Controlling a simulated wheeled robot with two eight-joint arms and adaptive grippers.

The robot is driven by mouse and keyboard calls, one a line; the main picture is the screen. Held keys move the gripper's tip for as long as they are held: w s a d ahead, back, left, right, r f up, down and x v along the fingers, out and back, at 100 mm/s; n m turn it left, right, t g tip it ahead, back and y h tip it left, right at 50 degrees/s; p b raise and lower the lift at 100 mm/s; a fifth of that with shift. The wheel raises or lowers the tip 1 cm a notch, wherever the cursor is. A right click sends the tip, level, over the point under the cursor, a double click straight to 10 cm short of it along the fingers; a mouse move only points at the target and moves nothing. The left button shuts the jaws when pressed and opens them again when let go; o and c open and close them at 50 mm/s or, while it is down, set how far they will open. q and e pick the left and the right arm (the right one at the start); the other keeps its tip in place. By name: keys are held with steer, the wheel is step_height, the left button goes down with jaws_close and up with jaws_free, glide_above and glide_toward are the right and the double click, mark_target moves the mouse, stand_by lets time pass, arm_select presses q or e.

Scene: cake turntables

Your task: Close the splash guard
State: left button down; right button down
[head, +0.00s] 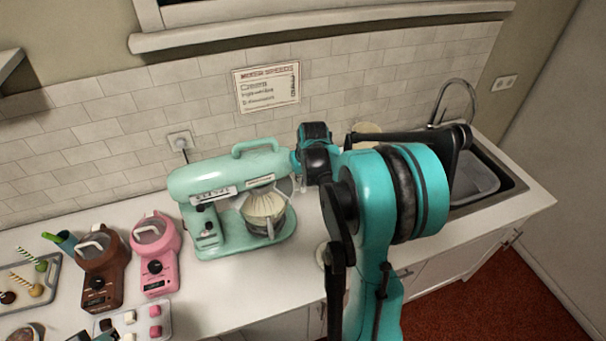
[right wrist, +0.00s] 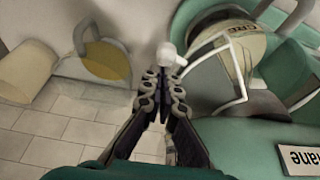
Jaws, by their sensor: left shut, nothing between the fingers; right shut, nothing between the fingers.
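The mint-green stand mixer (head: 225,178) stands on the counter with its bowl (head: 279,226) under the head. The splash guard (right wrist: 240,85) shows in the right wrist view as a pale frame with a white knob beside the bowl (right wrist: 230,48); whether it is fully open is unclear. My right gripper (head: 299,172) is at the right end of the mixer head, partly hidden by its arm. In the right wrist view its fingers (right wrist: 165,78) are shut and empty, close to the white knob (right wrist: 172,57); contact is unclear. My left gripper (head: 93,336) shows only as dark tips at the bottom edge.
A brown machine (head: 100,262) and a pink one (head: 155,252) stand left of the mixer. A tray of cake pops (head: 45,290) and a tray of cubes (head: 165,325) lie nearby. The sink (head: 497,190) is at the right.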

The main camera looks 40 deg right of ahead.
steer(key=shift+w+f, duration=0.15)
steer(key=shift+f, duration=0.25)
